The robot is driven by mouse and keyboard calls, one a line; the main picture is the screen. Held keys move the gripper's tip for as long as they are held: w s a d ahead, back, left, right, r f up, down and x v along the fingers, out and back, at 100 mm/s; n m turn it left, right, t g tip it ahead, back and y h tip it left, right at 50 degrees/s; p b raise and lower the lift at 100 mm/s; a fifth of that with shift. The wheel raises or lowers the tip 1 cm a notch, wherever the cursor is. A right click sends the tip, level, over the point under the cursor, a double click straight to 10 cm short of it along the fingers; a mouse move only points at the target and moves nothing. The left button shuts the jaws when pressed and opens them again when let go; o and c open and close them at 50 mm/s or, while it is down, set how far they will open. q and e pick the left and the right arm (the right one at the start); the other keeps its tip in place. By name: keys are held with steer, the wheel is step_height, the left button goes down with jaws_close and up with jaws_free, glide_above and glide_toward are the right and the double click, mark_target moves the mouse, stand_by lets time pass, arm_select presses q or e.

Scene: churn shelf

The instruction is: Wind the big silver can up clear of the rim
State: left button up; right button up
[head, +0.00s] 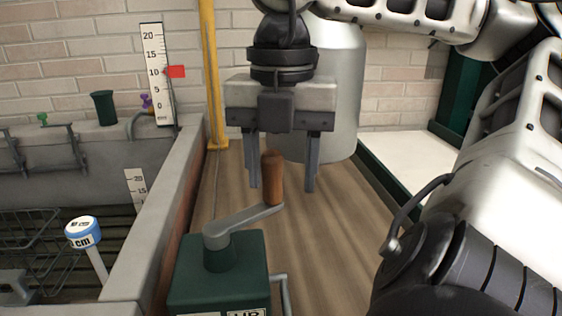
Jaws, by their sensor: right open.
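The big silver can (345,100) stands upright on the wooden boards at the back, partly hidden behind my right gripper (281,182). That gripper points down, open and empty, its two fingers apart. The brown wooden crank handle (272,180) shows between the fingers in the picture; I cannot tell whether it is between them in depth. The grey crank arm (245,222) runs from the handle down left to the hub on a dark green box (218,275). The grey rim (165,200) of the trough lies to the left. My left gripper is out of view.
A scale board (155,75) with a red marker (176,71) near 10 stands behind the trough. A yellow post (211,80) rises beside it. A wire basket (40,245) and a blue-topped gauge (82,232) are at left. A green-edged white surface (415,160) is at right.

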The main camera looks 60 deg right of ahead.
steer(key=shift+w+r, duration=0.1)
steer(key=shift+r, duration=0.35)
arm_select(q)
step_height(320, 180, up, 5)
steer(key=p, duration=0.3)
arm_select(e)
step_height(320, 180, up, 15)
arm_select(q)
steer(key=shift+p, duration=0.35)
arm_select(e)
steer(key=shift+r, duration=0.1)
